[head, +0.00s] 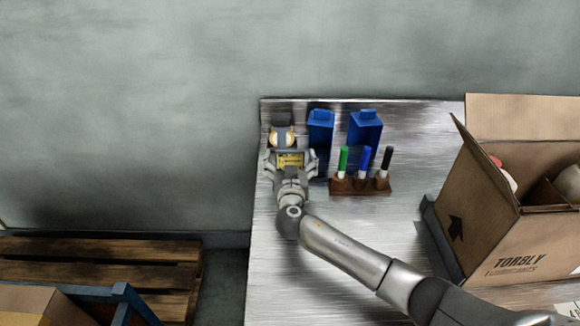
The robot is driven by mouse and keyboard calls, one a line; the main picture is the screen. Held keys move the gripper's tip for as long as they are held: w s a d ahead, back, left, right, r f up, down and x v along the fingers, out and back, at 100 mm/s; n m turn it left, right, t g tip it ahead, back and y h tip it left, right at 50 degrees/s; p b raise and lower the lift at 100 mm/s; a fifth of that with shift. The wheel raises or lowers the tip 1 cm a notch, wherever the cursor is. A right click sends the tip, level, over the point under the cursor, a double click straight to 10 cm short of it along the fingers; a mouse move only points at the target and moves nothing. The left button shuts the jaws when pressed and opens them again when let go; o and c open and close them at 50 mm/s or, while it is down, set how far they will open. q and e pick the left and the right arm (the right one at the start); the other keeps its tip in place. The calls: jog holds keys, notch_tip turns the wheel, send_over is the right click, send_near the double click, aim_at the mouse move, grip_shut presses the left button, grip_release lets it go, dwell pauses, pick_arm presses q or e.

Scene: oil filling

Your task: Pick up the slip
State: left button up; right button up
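My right gripper (291,155) is over the left part of the metal table, its fingers spread apart. A small yellow patch with dark marks shows between the fingers; I cannot tell whether it is the slip or part of the gripper. A grey object with orange-yellow parts (282,136) stands just beyond the fingertips, at the table's back left. A white piece with dark print (568,310) is cut off at the lower right edge; I cannot tell whether it is a slip. My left gripper is out of view.
Two blue containers (320,130) (365,128) stand right of the gripper. Before them a brown holder (360,187) carries green, blue and black markers. An open cardboard box (505,230) fills the table's right. A wooden pallet (100,262) lies left of the metal table (290,285).

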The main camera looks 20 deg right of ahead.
jog(key=c, duration=0.7)
jog(key=shift+c, duration=0.2)
jog(key=shift+r, duration=0.15)
